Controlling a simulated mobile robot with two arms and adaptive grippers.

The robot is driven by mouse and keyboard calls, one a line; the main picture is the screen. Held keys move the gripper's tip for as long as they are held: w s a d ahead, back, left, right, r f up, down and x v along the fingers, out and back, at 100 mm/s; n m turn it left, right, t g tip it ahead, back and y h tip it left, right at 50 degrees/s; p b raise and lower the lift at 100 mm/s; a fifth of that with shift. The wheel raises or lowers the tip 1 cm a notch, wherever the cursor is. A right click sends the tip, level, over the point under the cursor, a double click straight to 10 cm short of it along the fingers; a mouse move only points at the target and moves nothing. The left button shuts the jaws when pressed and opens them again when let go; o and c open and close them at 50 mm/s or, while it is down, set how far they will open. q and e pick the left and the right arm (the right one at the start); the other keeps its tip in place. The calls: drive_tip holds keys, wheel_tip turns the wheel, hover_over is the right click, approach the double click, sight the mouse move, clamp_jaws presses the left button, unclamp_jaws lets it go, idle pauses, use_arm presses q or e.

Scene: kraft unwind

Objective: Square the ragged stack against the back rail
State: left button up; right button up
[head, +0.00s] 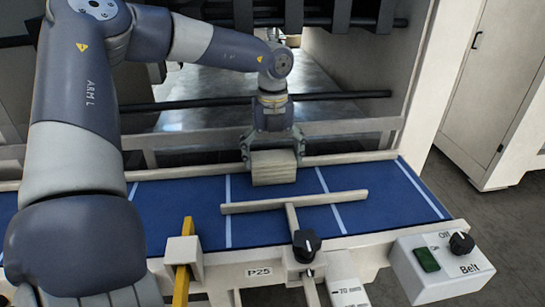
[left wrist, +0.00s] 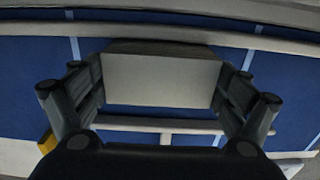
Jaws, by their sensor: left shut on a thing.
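The stack (head: 274,168) is a small pile of thin beige sheets at the back middle of the blue belt. Its layers show on its front face in the head view. My left gripper (head: 272,149) reaches down from behind and above and is shut on the stack, one finger at each side. In the left wrist view, the stack's pale top (left wrist: 160,80) lies between the fingers. The back rail (head: 345,158) is a long beige bar along the belt's far edge; the stack is close to it, but I cannot tell whether they touch. My right gripper is out of view.
A beige T-shaped bar (head: 335,198) lies across the belt in front of the stack, apart from it. A black knob (head: 306,244), a yellow strip (head: 184,262) and a belt control box (head: 440,266) are along the front. Blue belt (head: 395,200) is clear at right.

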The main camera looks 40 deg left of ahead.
sight(273, 159)
use_arm(q)
drive_tip(key=shift+s+d+b, duration=0.35)
drive_tip(key=shift+s+d, duration=0.05)
drive_tip(key=shift+d, duration=0.1)
idle(0.4)
drive_tip(key=o, duration=0.8)
drive_tip(key=shift+f, duration=0.1)
wheel_tip(273, 159, up, 12)
